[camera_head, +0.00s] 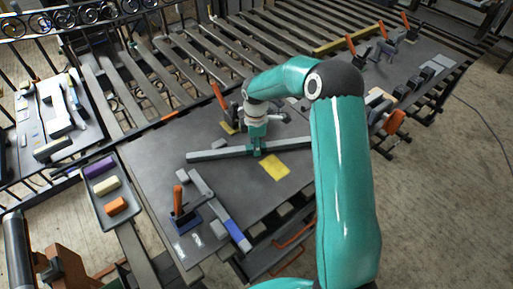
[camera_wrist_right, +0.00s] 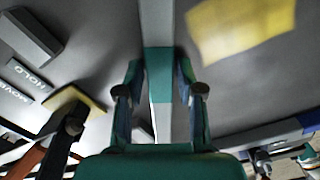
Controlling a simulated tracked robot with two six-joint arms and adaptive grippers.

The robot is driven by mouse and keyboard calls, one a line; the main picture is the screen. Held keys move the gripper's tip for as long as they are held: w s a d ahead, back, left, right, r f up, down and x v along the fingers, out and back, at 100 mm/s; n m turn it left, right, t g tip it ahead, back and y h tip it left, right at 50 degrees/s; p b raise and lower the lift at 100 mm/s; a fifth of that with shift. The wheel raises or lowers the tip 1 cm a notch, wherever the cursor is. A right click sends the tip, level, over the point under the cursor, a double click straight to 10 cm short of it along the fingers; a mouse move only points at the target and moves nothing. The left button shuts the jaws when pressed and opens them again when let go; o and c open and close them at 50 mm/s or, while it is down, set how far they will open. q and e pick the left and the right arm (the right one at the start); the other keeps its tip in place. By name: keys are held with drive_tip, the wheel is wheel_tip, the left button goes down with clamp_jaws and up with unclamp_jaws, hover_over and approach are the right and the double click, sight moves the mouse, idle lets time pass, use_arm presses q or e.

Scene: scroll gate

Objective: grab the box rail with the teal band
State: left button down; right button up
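The grey box rail (camera_head: 207,156) with the teal band lies across the dark worktable in the head view. In the right wrist view the rail (camera_wrist_right: 157,20) runs top to bottom, and its teal band (camera_wrist_right: 158,75) sits between my fingers. My right gripper (camera_head: 257,152) is down over the rail at the band. In the wrist view its fingertips (camera_wrist_right: 158,62) stand on either side of the band, very close to its edges. I cannot tell whether they touch it. My left gripper is not in view.
A yellow patch (camera_head: 275,167) lies beside the rail. A grey rail with a blue end (camera_head: 238,235) lies nearer, by an orange-handled clamp (camera_head: 178,200). Another orange-handled clamp (camera_head: 219,97) stands behind. A tray (camera_head: 102,216) of coloured blocks is at left.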

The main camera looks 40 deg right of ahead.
clamp_jaws()
drive_tip(key=shift+w+r, duration=0.1)
drive_tip(key=shift+r, duration=0.1)
